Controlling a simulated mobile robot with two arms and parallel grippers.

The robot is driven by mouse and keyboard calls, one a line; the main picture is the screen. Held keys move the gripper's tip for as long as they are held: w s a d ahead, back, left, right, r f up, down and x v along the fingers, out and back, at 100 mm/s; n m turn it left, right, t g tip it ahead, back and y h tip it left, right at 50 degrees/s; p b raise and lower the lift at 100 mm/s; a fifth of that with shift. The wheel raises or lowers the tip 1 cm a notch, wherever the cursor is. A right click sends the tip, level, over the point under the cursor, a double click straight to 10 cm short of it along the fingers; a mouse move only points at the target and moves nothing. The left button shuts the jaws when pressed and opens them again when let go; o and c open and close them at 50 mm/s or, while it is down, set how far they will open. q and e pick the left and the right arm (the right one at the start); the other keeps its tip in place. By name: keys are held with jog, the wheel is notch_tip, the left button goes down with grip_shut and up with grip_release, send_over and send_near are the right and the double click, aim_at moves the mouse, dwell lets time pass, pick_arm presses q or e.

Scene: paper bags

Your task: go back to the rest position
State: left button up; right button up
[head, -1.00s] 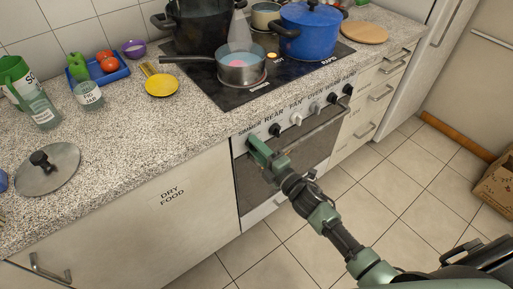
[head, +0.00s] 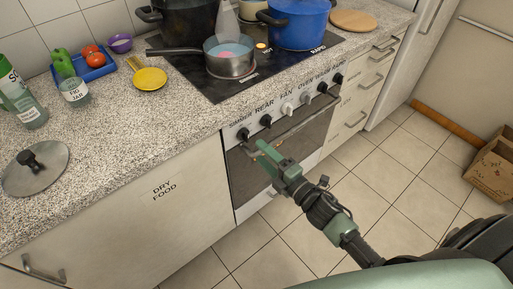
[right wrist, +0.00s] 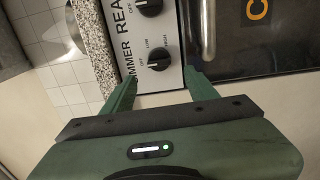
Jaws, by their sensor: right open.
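My right gripper (head: 264,152) is open and empty in front of the oven (head: 290,145), just below its row of knobs. In the right wrist view its two green fingers (right wrist: 160,88) are spread apart, with a black knob (right wrist: 152,60) on the labelled panel (right wrist: 170,45) beyond them. I cannot tell the exact gap between fingers and panel. My left gripper is not in view.
A saucepan (head: 229,66) and a blue pot (head: 297,28) stand on the black hob (head: 270,75). A glass lid (head: 38,175) lies on the speckled counter (head: 130,125). A cardboard box (head: 490,168) stands on the tiled floor at right. Floor before the oven is clear.

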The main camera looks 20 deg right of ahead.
jog(key=shift+s, duration=0.15)
jog(key=shift+f, duration=0.1)
dwell(0.3)
jog(key=s+d+f+m+g+h+p, duration=0.1)
jog(key=s+d+f+m+g+h, duration=0.25)
jog(key=f, duration=0.65)
jog(key=s+f+m+g, duration=0.2)
jog(key=s+f+m, duration=0.35)
jog(key=f, duration=0.45)
jog(key=s+d+f+m+g+h+p, duration=0.1)
jog(key=s+d+f+m+g+h, duration=0.15)
jog(key=s+f, duration=0.6)
jog(key=s+f+m+g, duration=0.2)
jog(key=s+f, duration=0.3)
jog(key=s, duration=0.3)
jog(key=s+a+f+m+g, duration=0.1)
jog(key=s+f+m+g, duration=0.2)
jog(key=s, duration=0.6)
jog(key=s+a+f+m+g+p, duration=0.1)
jog(key=s+f+m+g, duration=0.2)
jog(key=s+f, duration=0.5)
jog(key=shift+s, duration=0.5)
